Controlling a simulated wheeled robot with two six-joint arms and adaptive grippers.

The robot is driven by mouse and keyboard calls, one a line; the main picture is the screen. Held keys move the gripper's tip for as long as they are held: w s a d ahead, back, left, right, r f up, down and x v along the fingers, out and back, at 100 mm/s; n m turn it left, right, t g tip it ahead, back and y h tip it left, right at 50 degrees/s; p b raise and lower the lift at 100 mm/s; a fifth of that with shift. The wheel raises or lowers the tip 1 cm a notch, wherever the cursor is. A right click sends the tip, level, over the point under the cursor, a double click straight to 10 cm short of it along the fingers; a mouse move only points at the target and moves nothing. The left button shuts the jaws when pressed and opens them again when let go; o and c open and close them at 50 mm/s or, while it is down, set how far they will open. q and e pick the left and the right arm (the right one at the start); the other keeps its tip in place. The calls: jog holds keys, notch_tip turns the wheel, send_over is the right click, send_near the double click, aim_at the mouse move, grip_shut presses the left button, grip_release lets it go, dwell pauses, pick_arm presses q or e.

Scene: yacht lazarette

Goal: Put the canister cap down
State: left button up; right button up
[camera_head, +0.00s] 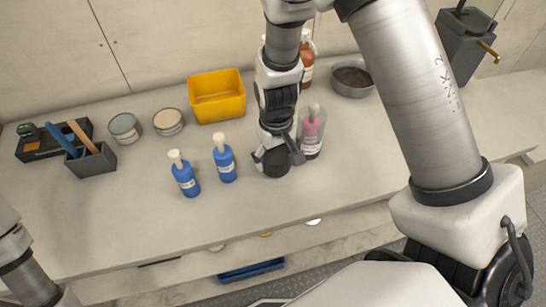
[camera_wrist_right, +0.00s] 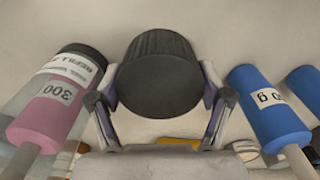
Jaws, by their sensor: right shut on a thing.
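The canister cap (camera_wrist_right: 158,78) is a dark, ribbed round cap. It sits between the two fingers of my right gripper (camera_wrist_right: 160,100) in the right wrist view. In the head view the right gripper (camera_head: 277,157) points down over the pale worktop, with the dark cap (camera_head: 272,167) partly hidden below the fingers. The cap is at or just above the worktop; I cannot tell whether it touches. My left gripper is out of view.
A pink bottle (camera_head: 312,132) stands close to the right of the gripper. Blue bottles (camera_head: 224,163) (camera_head: 185,178) stand to its left. A yellow bin (camera_head: 217,97), round tins (camera_head: 168,122) and a grey holder (camera_head: 91,160) are farther left. The worktop (camera_head: 240,212) in front is clear.

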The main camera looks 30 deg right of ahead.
aim_at(275, 151)
jog(key=shift+w+d+f, duration=0.1)
jog(key=shift+w+f, duration=0.25)
jog(key=shift+f, duration=0.1)
jog(key=shift+s+f, duration=0.15)
jog(key=shift+s, duration=0.05)
jog(key=shift+f, duration=0.25)
jog(key=o, duration=1.5)
jog(key=shift+w, duration=0.1)
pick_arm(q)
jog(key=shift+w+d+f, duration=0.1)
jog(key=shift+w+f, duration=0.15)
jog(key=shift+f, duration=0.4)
pick_arm(e)
jog(key=shift+r, duration=0.1)
jog(key=shift+r, duration=0.35)
notch_tip(275, 151, up, 12)
jog(key=shift+r, duration=0.1)
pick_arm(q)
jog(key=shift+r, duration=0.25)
